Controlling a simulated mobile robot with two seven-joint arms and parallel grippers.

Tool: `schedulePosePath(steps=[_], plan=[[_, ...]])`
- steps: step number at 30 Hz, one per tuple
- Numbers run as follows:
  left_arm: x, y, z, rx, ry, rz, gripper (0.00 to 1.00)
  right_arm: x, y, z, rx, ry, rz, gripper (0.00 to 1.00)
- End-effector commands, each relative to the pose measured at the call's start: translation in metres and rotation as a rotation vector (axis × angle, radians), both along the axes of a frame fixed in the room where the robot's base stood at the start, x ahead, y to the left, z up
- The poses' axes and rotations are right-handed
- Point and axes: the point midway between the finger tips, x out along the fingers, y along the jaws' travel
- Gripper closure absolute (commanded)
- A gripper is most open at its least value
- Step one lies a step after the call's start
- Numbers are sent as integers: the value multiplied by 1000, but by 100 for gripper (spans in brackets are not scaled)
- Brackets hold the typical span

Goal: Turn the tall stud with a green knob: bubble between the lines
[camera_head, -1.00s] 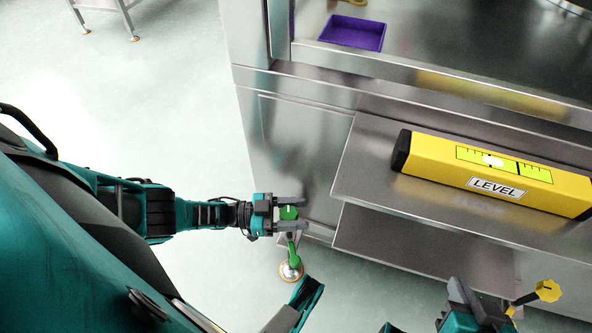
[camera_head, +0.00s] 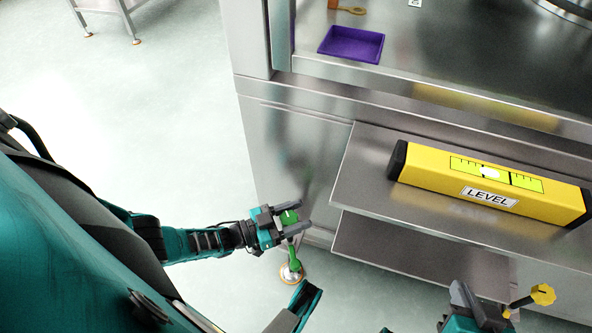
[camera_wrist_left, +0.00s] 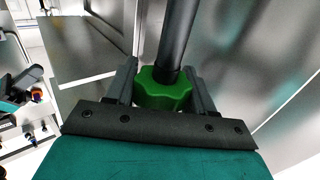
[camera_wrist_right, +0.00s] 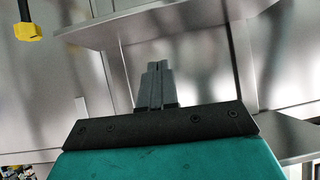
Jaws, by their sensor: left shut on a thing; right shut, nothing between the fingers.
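The green knob (camera_head: 288,218) sits at the top of a tall stud, below and left of the shelf. My left gripper (camera_head: 303,216) is shut on it, with one finger on each side. The left wrist view shows the knob (camera_wrist_left: 163,90) between the fingers with a dark rod passing through it. A green part (camera_head: 294,256) and a round foot (camera_head: 291,273) show below. The yellow level (camera_head: 425,170) lies on the shelf. Its pale bubble (camera_head: 490,172) is left of the vial's right dark line; the left line is hard to make out. My right gripper (camera_wrist_right: 158,85) is shut and empty.
A yellow knob (camera_head: 543,294) on a dark rod stands right of my right gripper. The steel shelf (camera_head: 360,180) juts out under the level. A purple tray (camera_head: 352,45) rests on the upper counter. Open floor lies to the left.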

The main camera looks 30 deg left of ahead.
Motion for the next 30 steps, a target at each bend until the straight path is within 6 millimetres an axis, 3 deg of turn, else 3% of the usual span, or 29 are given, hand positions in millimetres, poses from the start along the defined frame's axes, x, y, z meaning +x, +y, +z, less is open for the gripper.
schedulePosePath(steps=[10,26,27,30], plan=[[2,2,1,-2,-3,151,77,0,-2,4,-4,-5,-1,100],[3,3,1,0,-4,175,77,-3,-1,1,-5,4,0,100],[3,3,1,0,-4,175,43,-3,-1,1,-5,4,0,100],[3,3,1,0,-4,175,33,-3,-1,1,-4,4,1,100]])
